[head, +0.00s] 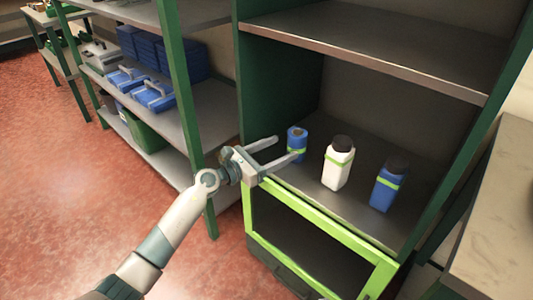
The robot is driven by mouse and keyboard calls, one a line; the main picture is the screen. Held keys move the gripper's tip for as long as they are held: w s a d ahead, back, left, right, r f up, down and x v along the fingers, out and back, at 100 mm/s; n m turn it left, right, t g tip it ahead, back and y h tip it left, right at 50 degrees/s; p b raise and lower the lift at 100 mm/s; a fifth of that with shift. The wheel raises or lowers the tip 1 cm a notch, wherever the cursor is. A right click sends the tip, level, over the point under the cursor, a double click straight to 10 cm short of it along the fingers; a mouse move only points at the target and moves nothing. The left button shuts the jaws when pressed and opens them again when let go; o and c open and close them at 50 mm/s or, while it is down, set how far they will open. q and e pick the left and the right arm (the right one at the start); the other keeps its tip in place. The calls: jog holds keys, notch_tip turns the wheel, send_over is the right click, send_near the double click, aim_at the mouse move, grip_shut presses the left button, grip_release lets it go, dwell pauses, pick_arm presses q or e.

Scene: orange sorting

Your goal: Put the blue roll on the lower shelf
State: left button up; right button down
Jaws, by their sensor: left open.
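The blue roll (297,133) stands upright on the cabinet's lower shelf board (362,214), at its left end, with a green band near its base. My left gripper (287,147) is open at the cabinet's front, its fingers pointing toward the roll. The nearer fingertip overlaps the roll's lower left side in the picture; I cannot tell whether it touches. Nothing is held between the fingers. My right gripper is not in view.
A white bottle (337,168) with a dark cap and a blue bottle (386,191) stand right of the roll. An upper shelf (370,55) hangs above. A green-framed opening (300,205) lies below. A rack with blue boxes (155,97) stands left. A counter (500,220) is right.

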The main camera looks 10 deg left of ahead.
pick_arm(q)
jog(key=shift+v, duration=2.25)
jog(key=shift+s+d+n, duration=0.2)
jog(key=shift+s+n, duration=0.1)
jog(key=shift+s, duration=0.05)
jog(key=s+f+m+y, duration=0.2)
jog(key=s+f+m, duration=0.2)
jog(key=s+m, duration=0.6)
jog(key=s+a+f+m+y, duration=0.1)
jog(key=s+f+m+y, duration=0.2)
jog(key=s+m, duration=0.7)
jog(key=s+a+f+m+y, duration=0.1)
jog(key=s+f+m+y, duration=0.2)
jog(key=s, duration=1.3)
notch_tip(320, 180, down, 4)
jog(key=m, duration=0.6)
jog(key=shift+s+r+m, duration=0.2)
jog(key=shift+m, duration=0.2)
